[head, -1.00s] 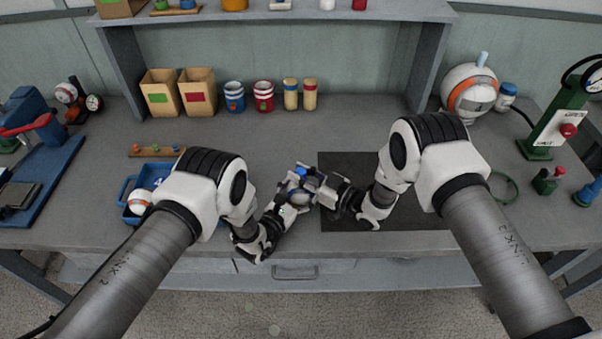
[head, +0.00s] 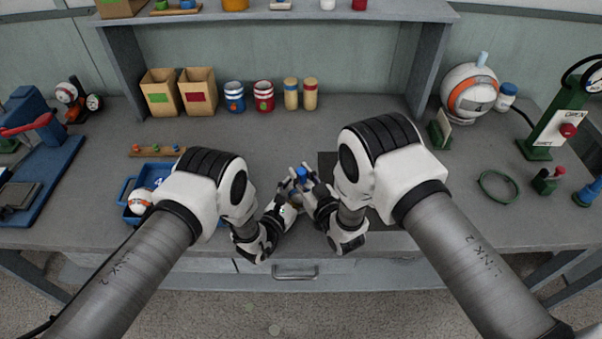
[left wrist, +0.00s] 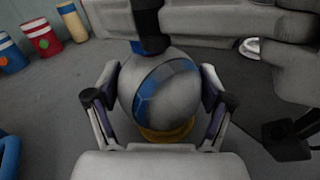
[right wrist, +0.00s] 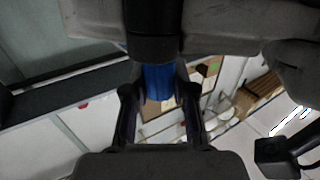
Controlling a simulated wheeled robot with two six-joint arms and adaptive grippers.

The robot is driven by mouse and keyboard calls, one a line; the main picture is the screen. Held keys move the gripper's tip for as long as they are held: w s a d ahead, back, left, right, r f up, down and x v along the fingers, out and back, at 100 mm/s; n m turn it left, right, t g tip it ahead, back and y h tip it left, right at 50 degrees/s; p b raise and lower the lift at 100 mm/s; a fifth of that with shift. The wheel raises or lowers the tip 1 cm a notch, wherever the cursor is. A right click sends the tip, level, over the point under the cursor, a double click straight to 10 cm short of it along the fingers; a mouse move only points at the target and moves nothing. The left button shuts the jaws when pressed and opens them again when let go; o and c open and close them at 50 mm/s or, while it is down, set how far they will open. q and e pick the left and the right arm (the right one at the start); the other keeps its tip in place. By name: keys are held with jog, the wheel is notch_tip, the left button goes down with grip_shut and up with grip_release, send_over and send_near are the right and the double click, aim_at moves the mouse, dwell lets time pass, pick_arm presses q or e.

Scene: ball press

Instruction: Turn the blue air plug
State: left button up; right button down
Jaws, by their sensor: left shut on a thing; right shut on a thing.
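A grey-white ball (left wrist: 150,98) with a blue band and a yellow patch below sits between the fingers of my left gripper (left wrist: 160,100), which is shut on it. In the head view the ball is mostly hidden by both grippers. The blue air plug (head: 302,173) shows at the top of the ball, among the fingers of my right gripper (head: 306,184). In the right wrist view the blue plug (right wrist: 158,82) is between the two fingers, its upper part hidden by a dark part of my gripper. My right gripper is shut on it.
A blue bin (head: 127,191) with a ball in it stands left of my left arm. Jars, cartons and a shelf line the back. A green ring (head: 498,186), a green gauge stand (head: 541,148) and a large ball (head: 469,92) are at right. A dark mat lies under my right arm.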

jog(key=shift+r, duration=0.15)
jog(key=c, duration=0.9)
grip_release()
jog(key=v, duration=1.2)
